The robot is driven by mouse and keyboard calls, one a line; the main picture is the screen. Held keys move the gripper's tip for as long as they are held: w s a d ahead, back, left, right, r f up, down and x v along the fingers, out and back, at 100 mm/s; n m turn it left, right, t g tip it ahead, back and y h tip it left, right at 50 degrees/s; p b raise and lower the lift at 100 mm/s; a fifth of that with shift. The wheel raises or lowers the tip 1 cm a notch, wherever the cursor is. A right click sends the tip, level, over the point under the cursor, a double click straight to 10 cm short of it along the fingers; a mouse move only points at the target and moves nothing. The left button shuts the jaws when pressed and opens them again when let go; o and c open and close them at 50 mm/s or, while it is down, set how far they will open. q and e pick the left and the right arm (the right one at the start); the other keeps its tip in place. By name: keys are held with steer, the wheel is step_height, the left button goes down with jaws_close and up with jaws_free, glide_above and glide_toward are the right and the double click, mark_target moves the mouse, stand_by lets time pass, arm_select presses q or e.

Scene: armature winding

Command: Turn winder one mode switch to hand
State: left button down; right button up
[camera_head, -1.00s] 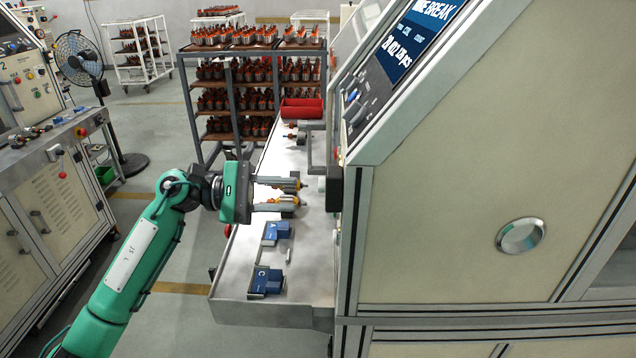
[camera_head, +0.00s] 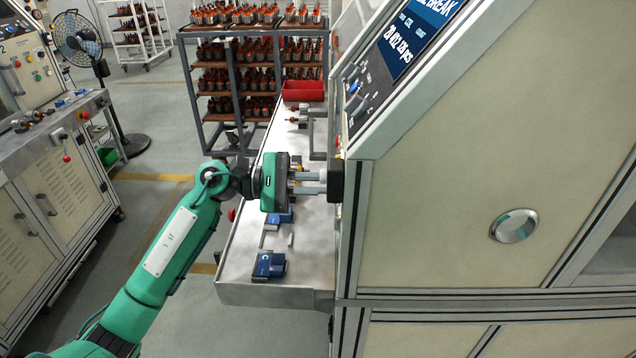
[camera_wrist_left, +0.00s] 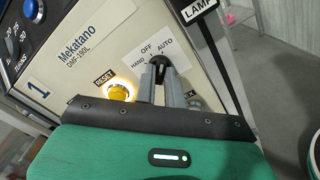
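The mode switch (camera_wrist_left: 159,61) is a black knob on a white plate marked HAND, OFF and AUTO, seen in the left wrist view. My left gripper (camera_wrist_left: 160,75) has its two grey fingers close together, one on each side of the knob, and looks shut on it. The fingers partly cover the knob, so which mark it points to is not clear. In the head view my left gripper (camera_head: 322,182) reaches right to the dark box (camera_head: 337,181) at the machine's edge; the switch itself is hidden there. My right gripper is not in view.
A lit yellow RESET button (camera_wrist_left: 117,88) sits left of the switch, and a blue button (camera_wrist_left: 33,10) is further up. Below the arm, a steel shelf (camera_head: 300,262) bears blue blocks (camera_head: 269,265). A red bin (camera_head: 302,91) stands at its far end.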

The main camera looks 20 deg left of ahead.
arm_select(q)
steer(key=shift+w+a+r+n+b, duration=0.1)
steer(key=shift+n+b, duration=0.5)
steer(key=shift+n, duration=3.85)
steer(key=shift+w+r+n+b, duration=0.1)
steer(key=shift+n+b, duration=0.45)
steer(key=shift+n, duration=3.9)
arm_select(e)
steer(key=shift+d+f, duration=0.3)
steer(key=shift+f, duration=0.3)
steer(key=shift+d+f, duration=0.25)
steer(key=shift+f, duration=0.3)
arm_select(q)
steer(key=c, duration=1.5)
jaws_free()
steer(key=shift+f, duration=0.1)
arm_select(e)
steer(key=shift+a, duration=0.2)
